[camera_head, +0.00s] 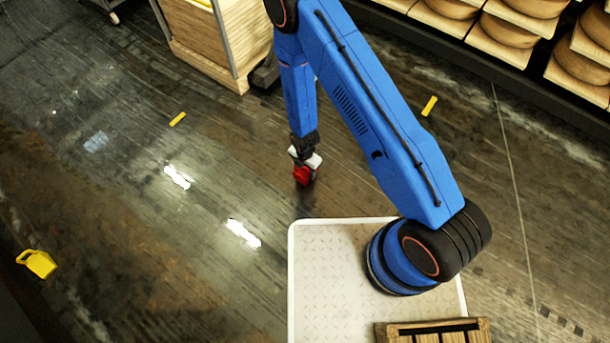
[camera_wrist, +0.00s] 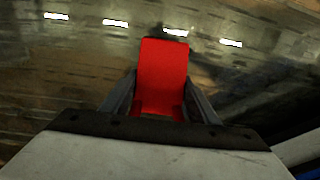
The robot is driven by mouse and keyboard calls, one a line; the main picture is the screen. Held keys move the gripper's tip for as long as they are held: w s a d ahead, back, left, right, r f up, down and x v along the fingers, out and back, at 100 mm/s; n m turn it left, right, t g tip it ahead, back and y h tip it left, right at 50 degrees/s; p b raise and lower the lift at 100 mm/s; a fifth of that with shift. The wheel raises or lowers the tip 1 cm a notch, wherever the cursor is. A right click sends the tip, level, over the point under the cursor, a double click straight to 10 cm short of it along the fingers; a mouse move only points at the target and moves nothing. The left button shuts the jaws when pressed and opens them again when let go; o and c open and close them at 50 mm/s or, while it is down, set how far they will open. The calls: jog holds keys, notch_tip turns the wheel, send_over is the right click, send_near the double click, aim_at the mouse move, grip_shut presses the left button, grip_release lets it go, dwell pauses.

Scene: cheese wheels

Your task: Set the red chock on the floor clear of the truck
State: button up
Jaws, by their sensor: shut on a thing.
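The red chock (camera_head: 302,176) is between the jaws of my gripper (camera_head: 304,162) in the head view, over the open floor in front of my base. In the wrist view the red chock (camera_wrist: 163,78) stands out between the two dark fingers, and my gripper (camera_wrist: 160,105) is shut on it. I cannot tell whether the chock touches the floor. The truck, a wooden-sided cart (camera_head: 205,42), stands at the top of the head view, apart from the chock. A dark block (camera_head: 265,73) sits by its lower right corner.
Shelves of cheese wheels (camera_head: 505,28) run along the top right. Yellow floor marks (camera_head: 177,119) lie left and right of my arm. A yellow object (camera_head: 38,263) lies at far left. A wooden crate (camera_head: 385,329) is on my deck. The floor left of the chock is clear.

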jog(key=shift+f, duration=2.15)
jog(key=o, duration=1.3)
jog(key=shift+f, duration=0.1)
notch_tip(320, 180, up, 12)
jog(key=shift+r, duration=0.15)
